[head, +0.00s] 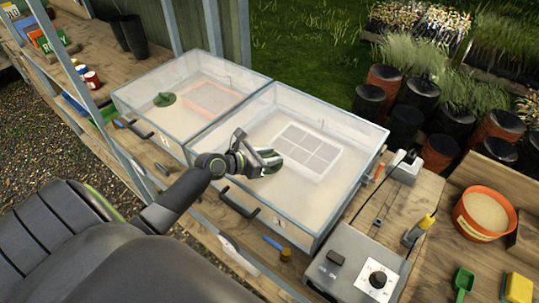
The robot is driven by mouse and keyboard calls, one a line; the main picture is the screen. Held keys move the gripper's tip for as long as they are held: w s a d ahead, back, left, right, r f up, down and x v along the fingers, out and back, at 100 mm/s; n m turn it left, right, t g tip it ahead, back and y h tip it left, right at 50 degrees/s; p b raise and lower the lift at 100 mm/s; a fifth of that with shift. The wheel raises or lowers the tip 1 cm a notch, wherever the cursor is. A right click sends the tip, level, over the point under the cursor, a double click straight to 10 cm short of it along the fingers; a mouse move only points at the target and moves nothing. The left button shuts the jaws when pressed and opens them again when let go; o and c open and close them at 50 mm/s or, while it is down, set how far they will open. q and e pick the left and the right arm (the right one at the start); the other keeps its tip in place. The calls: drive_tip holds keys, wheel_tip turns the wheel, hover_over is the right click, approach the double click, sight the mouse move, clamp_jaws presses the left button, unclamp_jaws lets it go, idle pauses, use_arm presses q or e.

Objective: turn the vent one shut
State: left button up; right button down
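Two clear-lidded propagator boxes stand side by side on the wooden bench. A round green vent (165,99) sits on the lid of the left box (187,143). My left gripper (272,161) is over the front left part of the right box's lid (345,113). Its fingers look close together, but whether they are open, shut or holding something is unclear. Any vent under it on the right lid is hidden. Small labels mark the box fronts, too small to read surely. My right gripper is not in view.
A grey control box (355,265) with a dial stands right of the boxes. An orange pot (484,213), a green scoop (463,282) and a yellow block (517,289) lie further right. Metal posts rise at the left. Black handles jut from the box fronts.

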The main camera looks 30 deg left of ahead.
use_arm(q)
clamp_jaws()
idle(0.3)
